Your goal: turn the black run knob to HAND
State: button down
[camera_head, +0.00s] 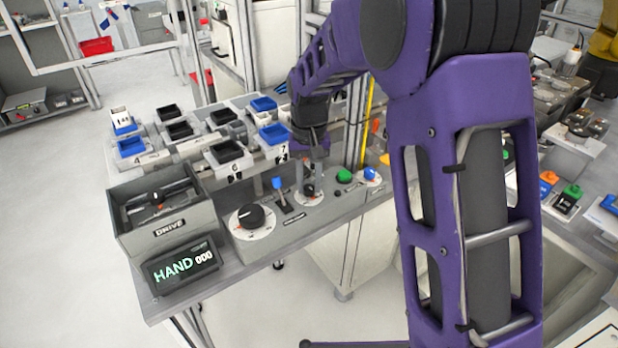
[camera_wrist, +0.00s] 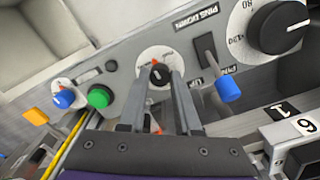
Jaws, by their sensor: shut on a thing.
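The black run knob (camera_wrist: 159,75) sits on a small round white dial plate on the grey control panel. It also shows in the head view (camera_head: 309,190), partly covered by the fingers. My gripper (camera_wrist: 161,77) reaches down to the panel with its two grey fingers shut on the knob, one on each side. In the head view my gripper (camera_head: 310,183) stands over the same dial. The dial's lettering is too small to read. A display (camera_head: 182,267) at the panel's left end shows HAND in green and 000 in white.
A large black knob (camera_head: 250,216) on a white dial and a blue-tipped lever (camera_head: 279,190) stand left of the run knob. A green button (camera_head: 343,176) and a small blue knob (camera_head: 371,174) stand to its right. A grey DRIVE box (camera_head: 168,235) rises at the left.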

aim_at(309, 186)
jog(key=n+p, duration=0.1)
jog(key=n, duration=0.3)
jog(key=shift+r+n, duration=0.1)
jog(key=shift+n, duration=0.2)
jog(key=shift+n+p, duration=0.55)
jog(key=shift+n, duration=1.15)
jog(key=c, duration=0.6)
grip_release()
notch_tip(309, 186, up, 17)
jog(key=p, duration=0.1)
jog(key=shift+r+p, duration=0.15)
jog(key=shift+p, duration=0.2)
